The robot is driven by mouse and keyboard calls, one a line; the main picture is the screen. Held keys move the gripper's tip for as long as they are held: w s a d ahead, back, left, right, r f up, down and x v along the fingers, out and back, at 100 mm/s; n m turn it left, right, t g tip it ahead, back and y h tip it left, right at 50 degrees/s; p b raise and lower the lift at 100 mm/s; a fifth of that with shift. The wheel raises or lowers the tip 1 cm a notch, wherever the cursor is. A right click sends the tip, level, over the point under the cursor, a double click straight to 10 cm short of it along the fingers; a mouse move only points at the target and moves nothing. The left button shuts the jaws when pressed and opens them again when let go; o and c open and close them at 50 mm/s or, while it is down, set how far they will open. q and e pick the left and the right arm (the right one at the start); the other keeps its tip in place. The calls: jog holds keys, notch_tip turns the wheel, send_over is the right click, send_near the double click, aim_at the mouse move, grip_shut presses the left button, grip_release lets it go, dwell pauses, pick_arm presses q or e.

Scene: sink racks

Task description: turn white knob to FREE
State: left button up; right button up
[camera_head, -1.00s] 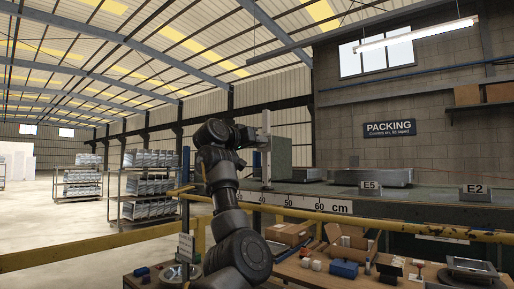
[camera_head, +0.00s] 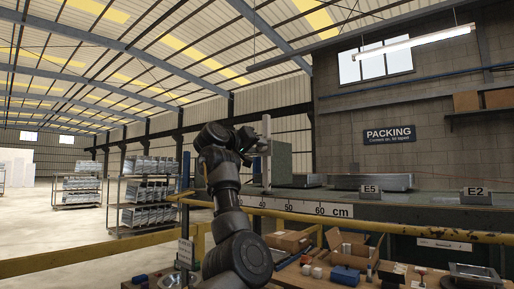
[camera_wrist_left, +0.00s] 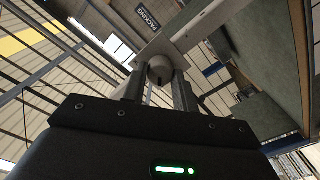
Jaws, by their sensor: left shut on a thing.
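The white knob (camera_wrist_left: 160,71) shows in the left wrist view as a pale round knob with a dark mark, in front of a pale plate (camera_wrist_left: 160,47). My left gripper (camera_wrist_left: 158,84) has one finger on each side of the knob and is shut on it. In the head view my left gripper (camera_head: 262,146) is at the pale upright post (camera_head: 266,126) on the bench, and the knob is hidden there. I cannot read any FREE label or tell where the mark points. My right gripper is not in view.
The bench has a centimetre scale (camera_head: 305,207) along its front edge, with E5 (camera_head: 370,188) and E2 (camera_head: 476,192) signs. A yellow rail (camera_head: 400,232) runs in front. Open cardboard boxes (camera_head: 290,240) and small items lie below. Loaded racks (camera_head: 145,190) stand at the left.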

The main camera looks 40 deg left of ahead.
pick_arm(q)
jog(key=shift+f, duration=0.1)
jog(key=o, duration=1)
jog(key=shift+c, duration=0.2)
jog(key=shift+s+b, duration=0.35)
jog(key=shift+s, duration=0.05)
jog(key=s+b, duration=0.4)
jog(key=s, duration=0.6)
jog(key=shift+b, duration=0.3)
jog(key=shift+w+d, duration=0.1)
jog(key=shift+w, duration=0.05)
